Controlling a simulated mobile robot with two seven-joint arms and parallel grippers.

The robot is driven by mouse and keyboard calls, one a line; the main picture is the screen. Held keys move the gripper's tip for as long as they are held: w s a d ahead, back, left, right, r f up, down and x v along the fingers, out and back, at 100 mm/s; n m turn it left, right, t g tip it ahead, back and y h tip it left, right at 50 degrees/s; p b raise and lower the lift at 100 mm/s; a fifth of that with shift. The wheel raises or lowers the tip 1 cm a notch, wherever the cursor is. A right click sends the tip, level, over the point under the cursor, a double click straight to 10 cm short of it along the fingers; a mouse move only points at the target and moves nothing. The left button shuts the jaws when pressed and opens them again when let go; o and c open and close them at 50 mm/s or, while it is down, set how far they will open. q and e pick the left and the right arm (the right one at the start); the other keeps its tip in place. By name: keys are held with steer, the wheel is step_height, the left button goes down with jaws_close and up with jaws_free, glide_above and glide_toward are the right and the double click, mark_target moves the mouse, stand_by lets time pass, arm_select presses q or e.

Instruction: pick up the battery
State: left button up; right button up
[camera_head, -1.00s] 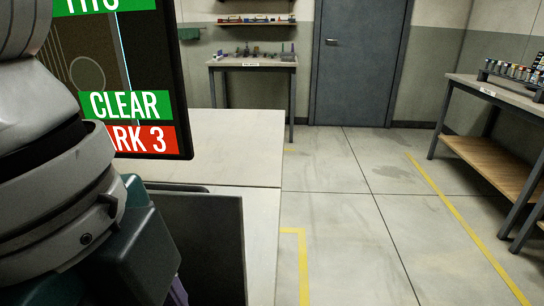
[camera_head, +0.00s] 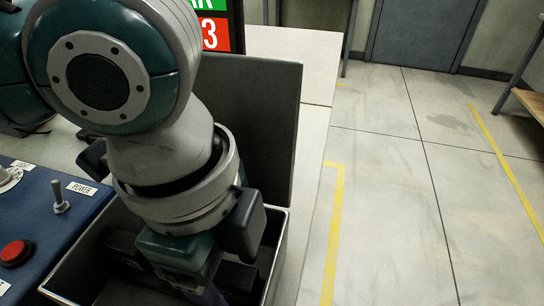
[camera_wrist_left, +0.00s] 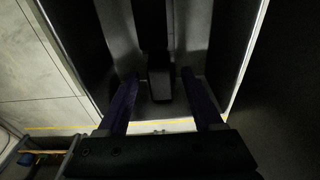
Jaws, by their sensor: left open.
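My left gripper (camera_head: 208,292) reaches down into an open dark case (camera_head: 279,245) in the head view. Its fingertips are hidden there by the wrist and the case. In the left wrist view the two purple fingers of the left gripper (camera_wrist_left: 160,88) are spread apart. A dark block (camera_wrist_left: 160,82) shows between them, with a gap on each side. It may be the battery, but the picture is too dark to tell. Dark shapes (camera_head: 124,246) inside the case also show beside my wrist in the head view. My right gripper is in neither current view.
The raised lid (camera_head: 270,120) stands behind my wrist. A blue panel (camera_head: 50,225) with a switch (camera_head: 60,198) and a red button (camera_head: 16,253) is at the left of the case. A screen (camera_head: 222,25) stands behind. Clear floor lies right of the bench.

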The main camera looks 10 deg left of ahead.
arm_select(q)
steer(key=shift+c, duration=0.4)
jaws_close()
